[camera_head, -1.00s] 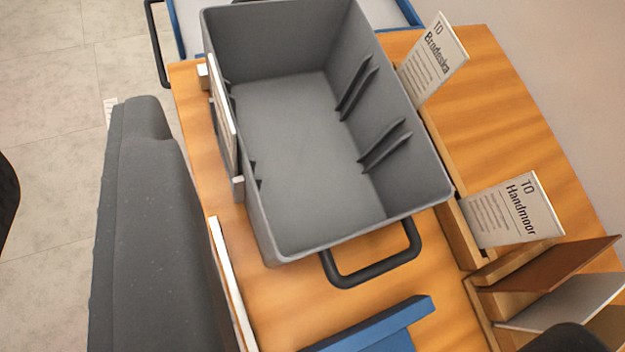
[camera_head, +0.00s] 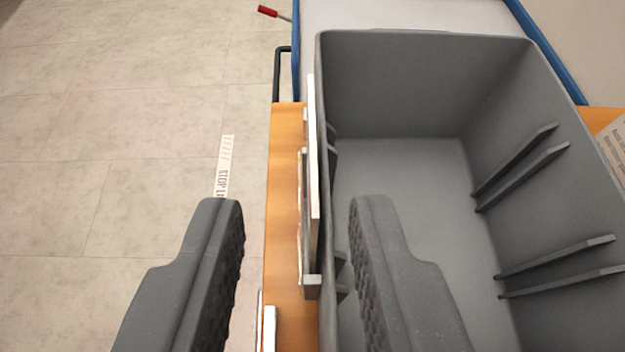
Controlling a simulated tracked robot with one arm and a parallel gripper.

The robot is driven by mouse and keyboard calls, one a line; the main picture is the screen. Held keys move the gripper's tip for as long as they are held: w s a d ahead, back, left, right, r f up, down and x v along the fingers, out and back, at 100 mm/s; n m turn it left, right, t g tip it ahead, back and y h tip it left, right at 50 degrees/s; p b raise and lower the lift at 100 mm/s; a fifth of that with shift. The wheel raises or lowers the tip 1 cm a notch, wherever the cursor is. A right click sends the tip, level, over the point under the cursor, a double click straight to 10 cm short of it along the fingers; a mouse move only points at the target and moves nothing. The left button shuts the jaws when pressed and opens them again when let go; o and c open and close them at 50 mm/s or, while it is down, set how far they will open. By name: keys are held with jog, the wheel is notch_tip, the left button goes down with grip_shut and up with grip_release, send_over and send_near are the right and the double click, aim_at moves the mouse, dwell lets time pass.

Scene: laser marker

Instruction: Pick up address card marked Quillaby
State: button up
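No card in view shows a readable Quillaby name. A white card (camera_head: 313,140) is seen nearly edge-on in a holder (camera_head: 312,286) at the left outer side of the grey bin (camera_head: 425,42); its print is hidden. My gripper (camera_head: 294,205) is open, with one finger left of this card over the floor and the other right of it over the bin. The card lies between the two finger lines, with a gap on each side. Another printed card (camera_head: 614,150) is cut off at the right edge, and its name is out of view.
The wooden table (camera_head: 283,180) shows as a narrow strip left of the bin. A white edge-on piece (camera_head: 269,328) stands at the bottom. A blue-edged pale surface (camera_head: 400,14) is behind the bin. Open floor (camera_head: 120,130) lies left, with a printed strip (camera_head: 224,165).

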aim_at(313, 162)
jog(key=shift+d+x, duration=0.15)
jog(key=shift+x, duration=1.1)
jog(key=shift+d+x, duration=0.2)
jog(key=shift+x, duration=1.1)
jog(key=shift+r, duration=0.1)
jog(key=shift+c, duration=0.3)
grip_shut()
